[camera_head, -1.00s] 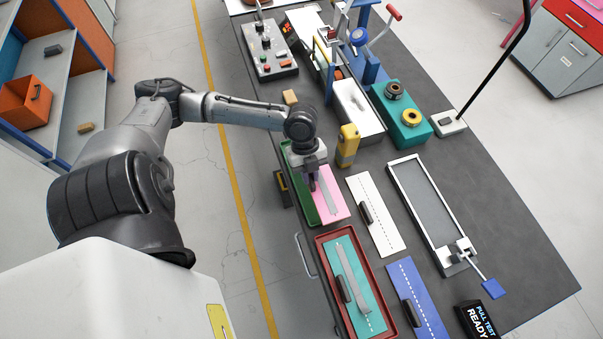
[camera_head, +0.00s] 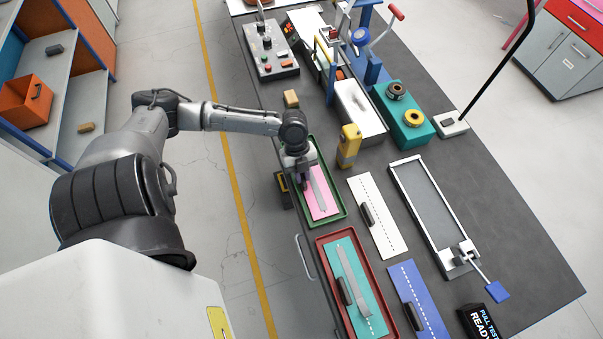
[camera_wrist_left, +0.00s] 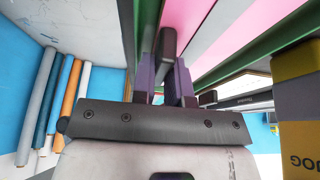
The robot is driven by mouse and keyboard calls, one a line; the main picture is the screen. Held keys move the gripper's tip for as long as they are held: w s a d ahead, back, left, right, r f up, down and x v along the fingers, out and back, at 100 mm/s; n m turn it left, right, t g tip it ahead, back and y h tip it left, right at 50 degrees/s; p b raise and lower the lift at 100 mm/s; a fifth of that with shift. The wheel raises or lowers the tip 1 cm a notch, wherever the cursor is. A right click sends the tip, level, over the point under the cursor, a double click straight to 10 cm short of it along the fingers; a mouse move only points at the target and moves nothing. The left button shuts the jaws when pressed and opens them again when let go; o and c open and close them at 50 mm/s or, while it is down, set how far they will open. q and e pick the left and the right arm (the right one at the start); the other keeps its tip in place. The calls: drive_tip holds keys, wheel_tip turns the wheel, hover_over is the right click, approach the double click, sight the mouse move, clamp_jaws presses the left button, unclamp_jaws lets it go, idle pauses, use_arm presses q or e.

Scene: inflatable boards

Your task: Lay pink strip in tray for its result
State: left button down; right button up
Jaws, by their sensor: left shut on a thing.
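The pink strip (camera_head: 322,205), with a grey band along it, is inside the outline of the green tray (camera_head: 342,214) in the head view. Green rim shows around its visible sides. I cannot tell whether it touches the tray floor. My left gripper (camera_head: 301,182) is over the strip's left side, shut on its dark handle. In the left wrist view the handle (camera_wrist_left: 168,45) stands between the fingers (camera_wrist_left: 164,82), with the pink strip (camera_wrist_left: 240,30) beside it. My gripper hides the strip's far part. My right gripper is out of view.
A red tray (camera_head: 382,307) with a teal strip lies nearer. A white strip (camera_head: 378,217) and a blue strip (camera_head: 418,300) lie to the right. A yellow device (camera_head: 349,146) stands close to the green tray. A grey-bedded test frame (camera_head: 432,207) is farther right.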

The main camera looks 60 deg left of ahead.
use_arm(q)
drive_tip(key=c, duration=1.4)
unclamp_jaws()
